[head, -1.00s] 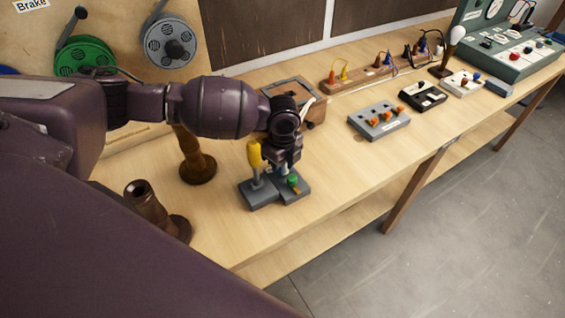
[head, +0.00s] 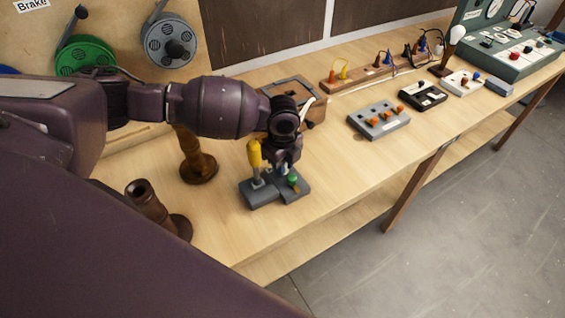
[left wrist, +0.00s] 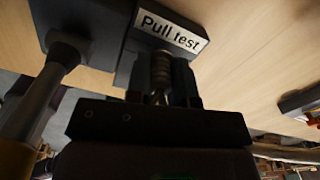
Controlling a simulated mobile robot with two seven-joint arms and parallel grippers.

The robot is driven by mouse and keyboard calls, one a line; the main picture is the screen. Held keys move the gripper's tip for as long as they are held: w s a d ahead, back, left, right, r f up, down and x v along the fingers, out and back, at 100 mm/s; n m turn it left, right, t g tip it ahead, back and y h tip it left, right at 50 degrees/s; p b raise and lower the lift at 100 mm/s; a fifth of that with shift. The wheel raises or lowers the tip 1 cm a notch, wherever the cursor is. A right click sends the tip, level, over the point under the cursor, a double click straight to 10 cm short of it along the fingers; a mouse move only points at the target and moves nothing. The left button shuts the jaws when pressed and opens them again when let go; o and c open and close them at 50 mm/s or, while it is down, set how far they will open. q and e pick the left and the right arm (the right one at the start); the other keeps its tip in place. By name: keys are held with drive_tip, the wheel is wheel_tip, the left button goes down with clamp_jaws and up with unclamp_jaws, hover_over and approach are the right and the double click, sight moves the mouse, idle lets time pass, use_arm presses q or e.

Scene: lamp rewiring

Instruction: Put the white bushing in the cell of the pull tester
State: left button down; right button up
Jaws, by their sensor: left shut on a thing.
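The pull tester (head: 262,194) is a dark grey base with a yellow-handled lever and a small green part, near the bench's front edge. In the left wrist view its "Pull test" label (left wrist: 172,32) shows just past the fingers. My left gripper (head: 284,167) points down over the tester, close above its right part. It is shut on a small ribbed piece, the white bushing (left wrist: 162,70), which looks grey in shade. In the head view the bushing is hidden, and I cannot tell whether it touches the cell. My right gripper is not in view.
The yellow lever (head: 254,153) stands close left of my gripper. Brown turned wooden posts (head: 197,166) stand to the left, and a wooden box (head: 298,97) is behind. A grey block with orange parts (head: 379,120) is to the right, with bare bench between.

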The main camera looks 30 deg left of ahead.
use_arm(q)
drive_tip(key=shift+f, duration=0.45)
idle(0.5)
drive_tip(key=c, duration=0.9)
unclamp_jaws()
wheel_tip(320, 180, up, 11)
drive_tip(key=shift+f, duration=0.1)
drive_tip(key=shift+d, duration=0.1)
